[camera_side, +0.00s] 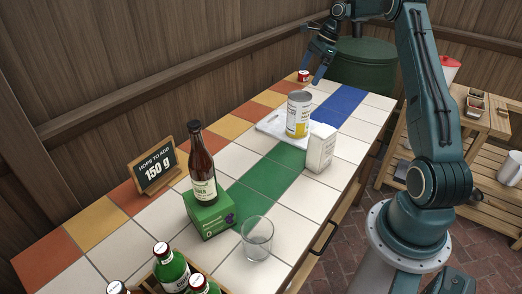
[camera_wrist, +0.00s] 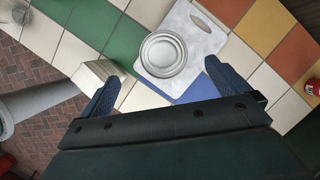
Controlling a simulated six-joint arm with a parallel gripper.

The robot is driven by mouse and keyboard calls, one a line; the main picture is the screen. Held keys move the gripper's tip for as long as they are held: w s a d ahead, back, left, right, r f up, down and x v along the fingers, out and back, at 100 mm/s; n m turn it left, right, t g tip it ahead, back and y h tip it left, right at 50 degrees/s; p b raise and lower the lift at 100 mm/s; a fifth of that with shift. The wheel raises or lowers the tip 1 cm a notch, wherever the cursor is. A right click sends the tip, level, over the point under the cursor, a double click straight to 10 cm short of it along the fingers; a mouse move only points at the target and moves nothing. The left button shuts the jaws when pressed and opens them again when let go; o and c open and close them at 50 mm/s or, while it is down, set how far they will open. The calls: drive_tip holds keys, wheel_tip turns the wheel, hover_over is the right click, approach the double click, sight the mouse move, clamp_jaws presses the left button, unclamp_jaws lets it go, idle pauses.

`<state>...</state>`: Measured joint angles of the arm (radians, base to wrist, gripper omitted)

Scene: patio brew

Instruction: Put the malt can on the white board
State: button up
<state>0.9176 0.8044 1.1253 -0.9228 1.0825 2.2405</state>
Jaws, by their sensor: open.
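The malt can (camera_side: 299,114) is a tall silver can with a white and yellow label. It stands upright on the white board (camera_side: 269,126) in the side view. In the wrist view I see the can's round metal top (camera_wrist: 163,54) with the board (camera_wrist: 203,24) under and beside it. My gripper (camera_side: 318,66) is raised above the far end of the table, beyond the can and apart from it. In the wrist view its two fingers (camera_wrist: 158,88) are spread wide, with nothing between them.
A white carton (camera_side: 320,148) stands close to the board's near right. A brown bottle (camera_side: 202,165) on a green box (camera_side: 208,212), a glass (camera_side: 257,238), a sign (camera_side: 153,166) and green bottles (camera_side: 172,268) are nearer. A small red can (camera_side: 304,76) sits at the far end.

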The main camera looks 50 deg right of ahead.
drive_tip(key=s+a+r+n+h, duration=0.1)
drive_tip(key=s+a+r+n, duration=0.1)
drive_tip(key=a+r+n, duration=0.75)
drive_tip(key=s+a+r+n+h, duration=0.15)
drive_tip(key=a+r, duration=0.35)
drive_tip(key=a, duration=1)
drive_tip(key=s+a+f+n+t, duration=0.1)
drive_tip(key=s+a+n, duration=0.5)
drive_tip(key=s, duration=0.5)
drive_tip(key=s+a+f+n+t, duration=0.1)
drive_tip(key=s+a+f+n, duration=0.1)
drive_tip(key=s+a+n, duration=0.4)
drive_tip(key=s+n, duration=0.3)
drive_tip(key=s, duration=0.2)
drive_tip(key=shift+s+f, duration=0.15)
drive_tip(key=shift+f, duration=0.05)
